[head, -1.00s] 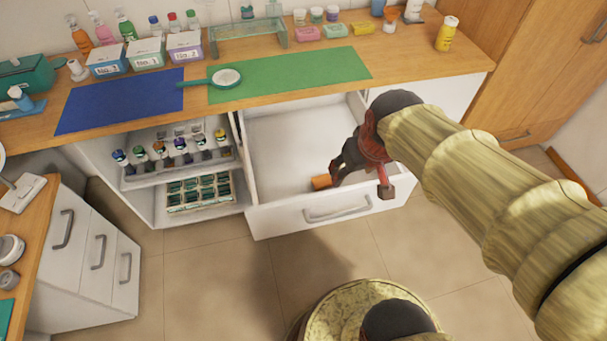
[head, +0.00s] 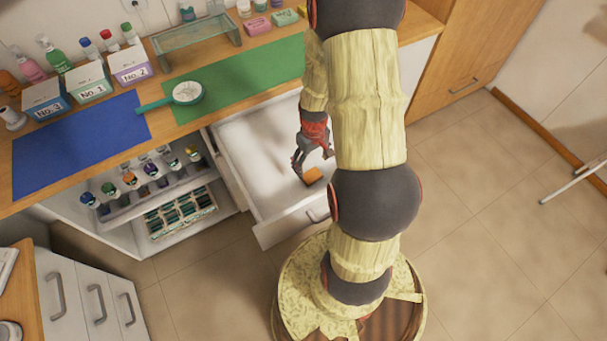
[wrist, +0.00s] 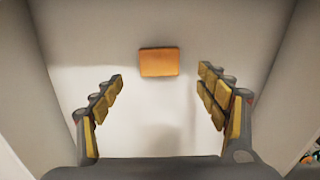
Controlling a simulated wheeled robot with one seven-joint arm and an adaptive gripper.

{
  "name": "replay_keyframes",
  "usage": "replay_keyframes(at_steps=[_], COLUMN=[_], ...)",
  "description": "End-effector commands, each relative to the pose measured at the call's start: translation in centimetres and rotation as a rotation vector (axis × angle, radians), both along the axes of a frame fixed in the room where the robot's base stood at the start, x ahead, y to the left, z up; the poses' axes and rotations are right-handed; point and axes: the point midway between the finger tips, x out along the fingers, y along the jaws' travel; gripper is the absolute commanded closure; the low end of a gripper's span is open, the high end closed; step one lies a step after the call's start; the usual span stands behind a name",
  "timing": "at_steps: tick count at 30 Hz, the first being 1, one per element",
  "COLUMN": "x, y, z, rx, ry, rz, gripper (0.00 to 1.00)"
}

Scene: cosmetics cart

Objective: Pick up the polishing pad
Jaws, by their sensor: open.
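The polishing pad appears to be the small orange block (head: 313,175) lying in the open white drawer (head: 258,150). In the wrist view the orange pad (wrist: 159,62) lies flat on the drawer floor, ahead of my fingertips and roughly centred between them. My gripper (head: 312,165) reaches down into the drawer beside the pad. In the wrist view my gripper (wrist: 160,84) is open and empty, its yellow-padded fingers spread wide to either side, apart from the pad. My arm hides the right part of the drawer in the head view.
Drawer walls (wrist: 40,80) stand on both sides of my gripper. Above is a wooden counter with a blue mat (head: 75,150), a green mat (head: 245,80) and a hand mirror (head: 187,92). Left of the drawer, open shelves hold several small bottles (head: 150,170).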

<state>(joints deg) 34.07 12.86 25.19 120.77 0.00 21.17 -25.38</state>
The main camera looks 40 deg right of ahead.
Motion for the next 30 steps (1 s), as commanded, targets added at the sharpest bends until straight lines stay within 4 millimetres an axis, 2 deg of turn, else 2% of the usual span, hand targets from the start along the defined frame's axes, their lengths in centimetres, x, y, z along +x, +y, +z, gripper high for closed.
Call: replay_keyframes(at_steps=[3, 10, 18, 26, 30], x=[-0.1, -0.1, -0.1, 0.0, 0.0], y=[0.1, 0.0, 0.0, 0.0, 0.0], z=[-1.5, -3.3, -7.0, -7.0, -7.0], rx=[0.001, 0.001, 0.001, 0.0, 0.0], ry=[0.002, 0.002, 0.001, -0.001, 0.0], rz=[0.0, 0.0, 0.0, 0.0, 0.0], gripper=[0.26, 0.26, 0.26, 0.26, 0.34])
